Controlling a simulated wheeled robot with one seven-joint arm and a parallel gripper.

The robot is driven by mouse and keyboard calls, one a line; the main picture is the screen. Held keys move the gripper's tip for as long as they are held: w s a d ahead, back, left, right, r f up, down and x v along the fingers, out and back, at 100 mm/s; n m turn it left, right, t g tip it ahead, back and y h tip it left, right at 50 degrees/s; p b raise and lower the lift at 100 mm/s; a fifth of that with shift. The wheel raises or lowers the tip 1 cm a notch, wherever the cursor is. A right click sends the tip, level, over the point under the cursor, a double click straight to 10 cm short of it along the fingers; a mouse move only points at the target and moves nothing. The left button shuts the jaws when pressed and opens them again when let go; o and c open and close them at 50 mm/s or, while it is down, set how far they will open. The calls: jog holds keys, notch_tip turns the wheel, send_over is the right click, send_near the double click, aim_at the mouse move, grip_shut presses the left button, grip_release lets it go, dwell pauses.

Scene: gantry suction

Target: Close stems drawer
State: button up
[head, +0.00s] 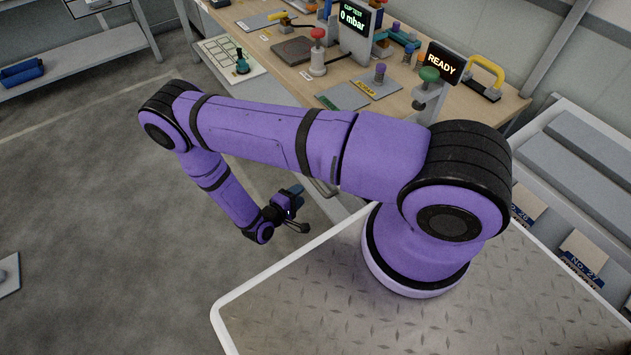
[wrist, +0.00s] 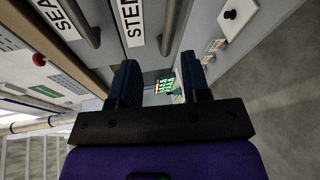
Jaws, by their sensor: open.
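The stems drawer front (wrist: 150,60) is grey, with a white label cut off at the picture's top edge and a dark bar handle (wrist: 171,25) beside it. My gripper (wrist: 158,75) is open, its two dark blue fingers pointing toward the drawer fronts with nothing gripped. The handle lies ahead of the fingers in the wrist view, apart from them as far as I can see. How far the drawer stands out cannot be told. In the head view my gripper (head: 296,208) hangs low beside the bench, and my arm hides most of the drawer area.
A second drawer, its label (wrist: 60,18) starting "SEA", sits left of the stems drawer in the wrist view. The wooden bench (head: 265,50) carries tools, coloured mats and a "READY" display (head: 443,63). Open floor (head: 100,200) lies left of my gripper.

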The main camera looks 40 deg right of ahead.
aim_at(315, 183)
jog(key=w+d+f, duration=0.1)
jog(key=d, duration=0.2)
jog(key=w+d+f+m+t, duration=0.1)
jog(key=d, duration=0.2)
jog(key=w+d+f+m, duration=0.1)
jog(key=d, duration=0.2)
jog(key=shift+w+f+t, duration=0.15)
jog(key=shift+f+t, duration=0.15)
dwell(0.3)
grip_shut()
